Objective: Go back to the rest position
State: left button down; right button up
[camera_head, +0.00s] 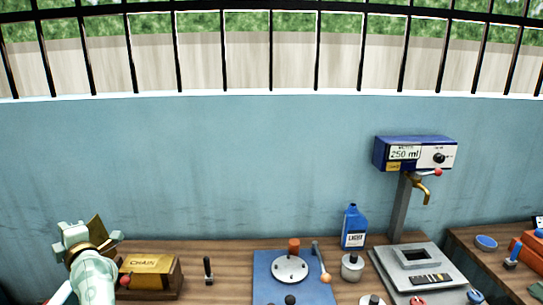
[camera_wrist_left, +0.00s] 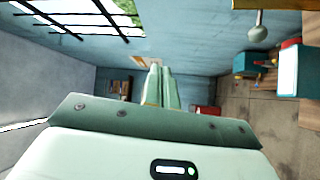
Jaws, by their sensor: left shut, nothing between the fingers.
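My left arm comes in at the lower left of the head view, with its pale green gripper (camera_head: 78,238) raised in front of the blue wall, above and left of the CHAIN box. In the left wrist view the two fingers of the left gripper (camera_wrist_left: 161,85) lie close together with nothing held between them. My right gripper is in neither view.
The gold CHAIN box (camera_head: 150,270) stands close to my left arm on the wooden bench (camera_head: 225,262). A blue mat (camera_head: 263,270), a blue LIGHT bottle (camera_head: 354,228) and a 250 ml dispenser (camera_head: 415,153) are further right. The air above the bench's middle is clear.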

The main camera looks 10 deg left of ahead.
pick_arm(q)
jog(key=w+d+r+m+t+h, duration=0.25)
jog(key=d+m+t+h, duration=0.75)
jog(key=d+m, duration=0.7)
jog(key=s+d+f+m+g+h, duration=0.3)
jog(key=s+d+f+m+h, duration=0.15)
jog(key=d+f+m, duration=0.35)
jog(key=s+d+f+m+g+h, duration=0.3)
jog(key=s+d+f+m, duration=0.2)
jog(key=d+f+m, duration=0.25)
jog(key=s+f+m+g+y, duration=0.3)
jog(key=s+g+y, duration=0.25)
jog(key=s, duration=1.05)
jog(key=s+d+f+g+h+b, duration=0.25)
jog(key=f+b, duration=0.25)
jog(key=f, duration=1.4)
jog(key=s+d+f+g+h+b, duration=0.1)
jog(key=s+d+f+b, duration=0.2)
jog(key=f, duration=1.5)
jog(key=s+a+f+n+g+h+b, duration=0.1)
jog(key=s+f+n+g+b, duration=0.2)
jog(key=s+f, duration=1.5)
notch_tip(320, 180, down, 3)
jog(key=b, duration=0.4)
jog(key=shift+s+a+h+b, duration=0.35)
jog(key=shift+b, duration=0.05)
